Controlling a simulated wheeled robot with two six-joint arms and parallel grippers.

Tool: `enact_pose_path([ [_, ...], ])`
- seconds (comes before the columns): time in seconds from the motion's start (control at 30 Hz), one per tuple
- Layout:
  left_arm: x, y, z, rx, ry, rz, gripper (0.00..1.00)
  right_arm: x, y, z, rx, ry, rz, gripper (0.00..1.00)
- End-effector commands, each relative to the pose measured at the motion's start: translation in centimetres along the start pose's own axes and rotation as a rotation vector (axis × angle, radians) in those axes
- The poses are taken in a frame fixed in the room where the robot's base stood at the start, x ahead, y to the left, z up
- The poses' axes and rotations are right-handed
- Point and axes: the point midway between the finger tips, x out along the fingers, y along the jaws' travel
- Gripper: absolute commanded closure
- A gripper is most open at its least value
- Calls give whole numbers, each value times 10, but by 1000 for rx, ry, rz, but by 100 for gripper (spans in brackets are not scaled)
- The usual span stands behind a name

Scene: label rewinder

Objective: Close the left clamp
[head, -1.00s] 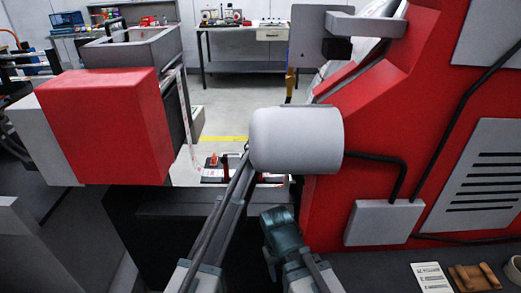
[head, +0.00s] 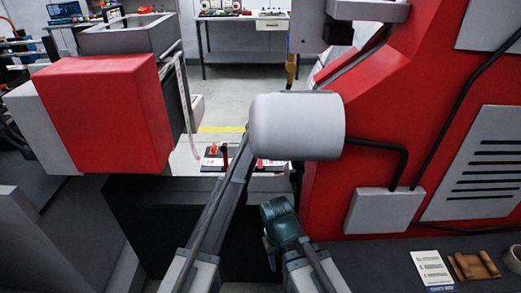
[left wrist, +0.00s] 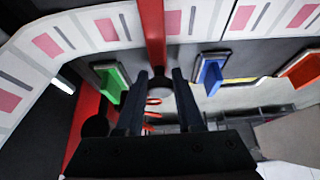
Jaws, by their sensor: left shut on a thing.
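My left gripper (left wrist: 160,75) shows from behind in the left wrist view, its two dark fingers around the lower end of a red bar (left wrist: 155,32). It looks shut on this bar, which I take to be the left clamp's lever. In the head view my left arm reaches up the middle and its tip is hidden behind a pale cylinder (head: 297,126). A small red upright part (head: 225,157) stands beyond the arm; I cannot tell whether it is a clamp. My right arm bends at the lower middle, and its gripper does not show.
A label strip (left wrist: 103,28) runs across the left wrist view. Green (left wrist: 112,86), blue (left wrist: 210,80) and orange (left wrist: 299,72) tabs stand below it. In the head view a red box (head: 105,112) is at left and the red machine body (head: 395,105) at right, close around the arms.

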Motion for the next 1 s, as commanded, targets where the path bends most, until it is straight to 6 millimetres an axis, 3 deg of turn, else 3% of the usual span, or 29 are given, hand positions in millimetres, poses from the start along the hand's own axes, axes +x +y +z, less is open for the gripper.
enact_pose_path([
  [0.37, 1, -1, -2, -1, 4, -1, 100, 0, 0, 0, 0, 0, 0, 50],
  [0.4, 1, -1, -2, -1, 4, -1, 57, 0, 0, 0, 0, 0, 0, 50],
  [0.53, 1, -1, -1, -1, 3, -1, 34, 0, 0, 0, 0, 0, 0, 50],
  [1.0, -8, 0, -1, 0, 2, 0, 34, -7, 1, 0, 0, 0, 0, 50],
])
